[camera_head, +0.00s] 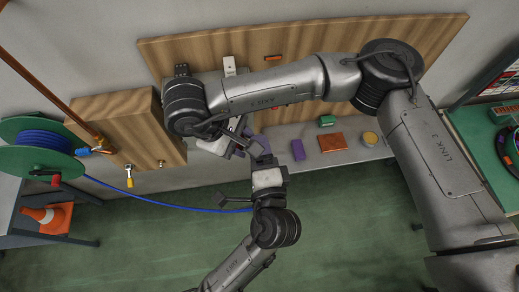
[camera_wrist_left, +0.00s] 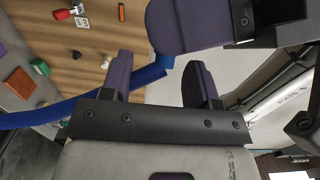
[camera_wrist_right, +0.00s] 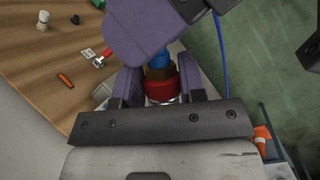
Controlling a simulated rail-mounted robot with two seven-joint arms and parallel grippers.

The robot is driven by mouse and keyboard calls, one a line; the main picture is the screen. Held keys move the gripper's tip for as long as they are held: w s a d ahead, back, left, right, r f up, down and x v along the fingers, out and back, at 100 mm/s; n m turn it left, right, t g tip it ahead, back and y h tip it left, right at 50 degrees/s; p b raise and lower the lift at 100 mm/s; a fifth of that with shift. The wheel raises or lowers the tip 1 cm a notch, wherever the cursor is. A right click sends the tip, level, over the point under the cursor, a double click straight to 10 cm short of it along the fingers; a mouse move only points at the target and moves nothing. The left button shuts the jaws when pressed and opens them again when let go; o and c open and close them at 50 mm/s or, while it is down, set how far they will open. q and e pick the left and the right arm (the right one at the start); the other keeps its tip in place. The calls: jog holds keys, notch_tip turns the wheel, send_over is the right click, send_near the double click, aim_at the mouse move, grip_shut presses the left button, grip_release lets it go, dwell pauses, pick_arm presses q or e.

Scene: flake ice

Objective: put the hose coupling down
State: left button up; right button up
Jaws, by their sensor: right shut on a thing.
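The hose coupling (camera_wrist_right: 162,80), with a red collar and a brown part, shows in the right wrist view between the fingers of my right gripper (camera_wrist_right: 157,82), which is shut on it. Blue hose joins its far end. In the head view the arms hide the coupling. My right gripper (camera_head: 240,135) is there in front of the wooden panel, close to my left gripper (camera_head: 262,150). In the left wrist view my left gripper (camera_wrist_left: 160,82) has its fingers apart. The blue hose (camera_wrist_left: 90,106) passes by them, towards a purple finger of the right gripper.
A green reel (camera_head: 38,128) with blue hose stands at the left, beside a wooden box (camera_head: 125,115) with taps. Purple (camera_head: 298,150), green (camera_head: 327,120) and red-brown (camera_head: 332,142) blocks lie on the bench. A traffic cone (camera_head: 45,215) is lower left.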

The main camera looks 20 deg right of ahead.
pick_arm(q)
grip_shut()
pick_arm(e)
jog(key=o, duration=1.1)
jog(key=shift+c, duration=0.2)
